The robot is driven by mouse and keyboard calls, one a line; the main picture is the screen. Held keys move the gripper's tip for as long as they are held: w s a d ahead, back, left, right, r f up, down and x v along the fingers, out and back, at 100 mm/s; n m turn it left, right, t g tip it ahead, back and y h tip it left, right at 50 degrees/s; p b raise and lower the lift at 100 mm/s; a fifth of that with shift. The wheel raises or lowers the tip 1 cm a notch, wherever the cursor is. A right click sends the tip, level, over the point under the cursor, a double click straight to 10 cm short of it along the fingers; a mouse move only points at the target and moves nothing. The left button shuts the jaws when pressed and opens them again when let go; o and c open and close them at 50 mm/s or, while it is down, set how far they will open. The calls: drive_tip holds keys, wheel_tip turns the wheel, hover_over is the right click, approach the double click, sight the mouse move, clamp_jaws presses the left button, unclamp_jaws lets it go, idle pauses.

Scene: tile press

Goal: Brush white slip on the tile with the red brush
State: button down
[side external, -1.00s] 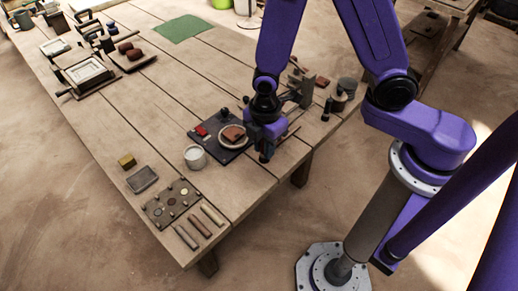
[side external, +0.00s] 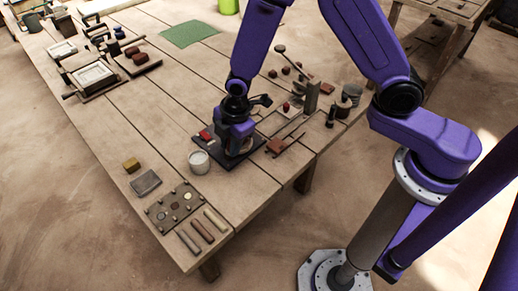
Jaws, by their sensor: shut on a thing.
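My gripper (side external: 233,150) points down over the dark board (side external: 238,162) near the table's right edge. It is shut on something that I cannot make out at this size. The tile and the round pale plate under it are almost wholly hidden behind my gripper. A red piece (side external: 206,135) lies on the board just left of my gripper; I cannot tell whether it is a brush. A white cup (side external: 199,162) stands left of the board, apart from my gripper. I cannot tell whether there is slip on the tile.
A palette with several discs (side external: 172,207) and several sticks (side external: 203,229) lie at the near table corner. A grey slab (side external: 145,182) and a yellow block (side external: 131,165) are beside them. A press post (side external: 311,98) and dark jars stand to the right. The table's middle is clear.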

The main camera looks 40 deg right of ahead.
drive_tip(key=w+a+t+y, duration=0.1)
drive_tip(key=w+a+t, duration=0.15)
drive_tip(key=w, duration=0.85)
drive_tip(key=shift+g, duration=0.35)
drive_tip(key=shift+s+a+f, duration=0.1)
drive_tip(key=shift+a+f, duration=0.05)
drive_tip(key=shift+f, duration=0.9)
drive_tip(key=shift+s+a+f, duration=0.1)
drive_tip(key=shift+f, duration=1)
drive_tip(key=shift+s+a+f, duration=0.1)
drive_tip(key=shift+a+f, duration=0.05)
drive_tip(key=shift+f, duration=0.9)
drive_tip(key=shift+f, duration=0.7)
wheel_tip(320, 180, up, 7)
drive_tip(key=shift+d+r, duration=0.1)
idle(0.6)
